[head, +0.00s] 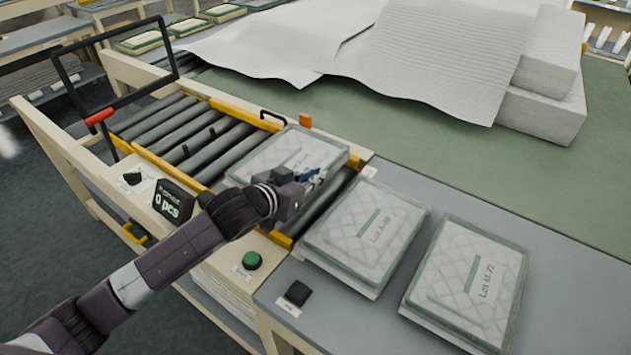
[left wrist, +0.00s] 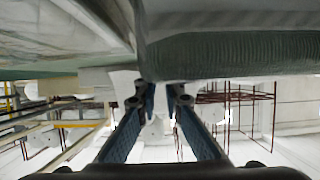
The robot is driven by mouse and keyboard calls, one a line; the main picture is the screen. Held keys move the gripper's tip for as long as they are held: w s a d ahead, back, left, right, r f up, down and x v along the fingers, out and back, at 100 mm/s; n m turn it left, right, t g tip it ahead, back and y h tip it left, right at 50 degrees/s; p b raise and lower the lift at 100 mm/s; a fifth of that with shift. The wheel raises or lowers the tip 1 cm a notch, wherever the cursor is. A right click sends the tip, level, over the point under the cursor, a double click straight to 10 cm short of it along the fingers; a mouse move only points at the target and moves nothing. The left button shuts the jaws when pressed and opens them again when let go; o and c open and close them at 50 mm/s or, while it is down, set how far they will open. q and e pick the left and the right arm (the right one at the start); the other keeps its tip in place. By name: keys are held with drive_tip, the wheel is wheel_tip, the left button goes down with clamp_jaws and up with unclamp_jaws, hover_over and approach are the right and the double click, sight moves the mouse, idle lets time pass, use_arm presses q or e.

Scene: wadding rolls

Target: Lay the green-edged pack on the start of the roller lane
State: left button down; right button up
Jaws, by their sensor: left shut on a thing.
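A white quilted pack with a green edge (head: 288,148) is over the near, right end of the roller lane (head: 217,152). It looks nearly level; I cannot tell whether it rests fully on the rollers. My left gripper (head: 316,178) is shut on the pack's near edge and hides part of it and its label. In the left wrist view the fingers (left wrist: 160,92) meet the pack's green edge (left wrist: 235,52), which fills the top. My right gripper is not in view.
Two similar packs, one (head: 366,238) beside the lane and one (head: 467,280) farther right, lie on the grey table (head: 570,300). A green button (head: 252,260), a "0 pcs" display (head: 173,200) and a black frame (head: 115,70) border the lane. White wadding sheets (head: 430,50) lie behind.

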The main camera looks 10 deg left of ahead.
use_arm(q)
wheel_tip(320, 180, down, 2)
drive_tip(key=shift+f, duration=0.1)
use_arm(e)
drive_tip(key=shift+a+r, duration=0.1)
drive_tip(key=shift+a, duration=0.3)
use_arm(q)
drive_tip(key=shift+f, duration=0.1)
drive_tip(key=shift+f, duration=0.55)
drive_tip(key=c, duration=2)
unclamp_jaws()
drive_tip(key=shift+c, duration=0.2)
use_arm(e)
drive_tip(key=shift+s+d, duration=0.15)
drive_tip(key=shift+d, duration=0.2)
use_arm(q)
drive_tip(key=shift+r, duration=0.1)
